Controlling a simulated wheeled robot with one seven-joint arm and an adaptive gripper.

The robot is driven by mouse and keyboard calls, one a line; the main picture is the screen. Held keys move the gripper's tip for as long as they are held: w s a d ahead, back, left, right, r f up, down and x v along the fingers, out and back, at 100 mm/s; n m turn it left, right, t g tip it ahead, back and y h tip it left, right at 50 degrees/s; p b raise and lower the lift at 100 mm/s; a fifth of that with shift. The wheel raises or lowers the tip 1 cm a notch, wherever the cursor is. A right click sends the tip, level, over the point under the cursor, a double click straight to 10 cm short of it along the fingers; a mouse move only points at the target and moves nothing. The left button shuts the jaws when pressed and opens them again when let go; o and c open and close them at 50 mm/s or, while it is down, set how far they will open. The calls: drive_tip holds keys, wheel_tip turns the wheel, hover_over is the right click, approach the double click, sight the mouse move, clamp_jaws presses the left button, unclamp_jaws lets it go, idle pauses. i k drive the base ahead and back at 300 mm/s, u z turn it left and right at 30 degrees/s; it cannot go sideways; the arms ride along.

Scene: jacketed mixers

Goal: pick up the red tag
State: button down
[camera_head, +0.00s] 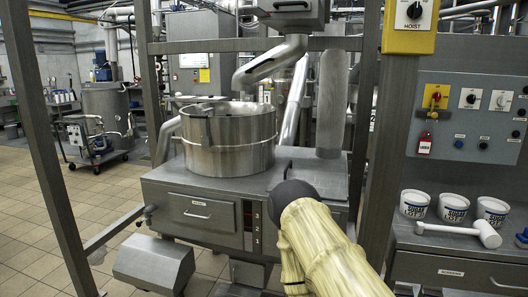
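A red tag (425,141) with a pale label patch hangs on the grey control panel at the right. It hangs just below a yellow switch plate (435,96) with a red knob, apparently by a dark shackle. My arm shows at the lower middle, pale yellow with a dark rounded end. It is left of and below the tag and does not touch it. My gripper does not show in this view.
A steel mixer bowl (229,142) stands on a grey machine (197,211). A slanted metal post (385,150) stands left of the panel.

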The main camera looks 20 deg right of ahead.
sight(425, 144)
drive_tip(key=z, duration=1.6)
drive_tip(key=k, duration=0.65)
drive_tip(key=u, duration=0.5)
drive_tip(key=i, duration=1.55)
drive_tip(key=z, duration=0.5)
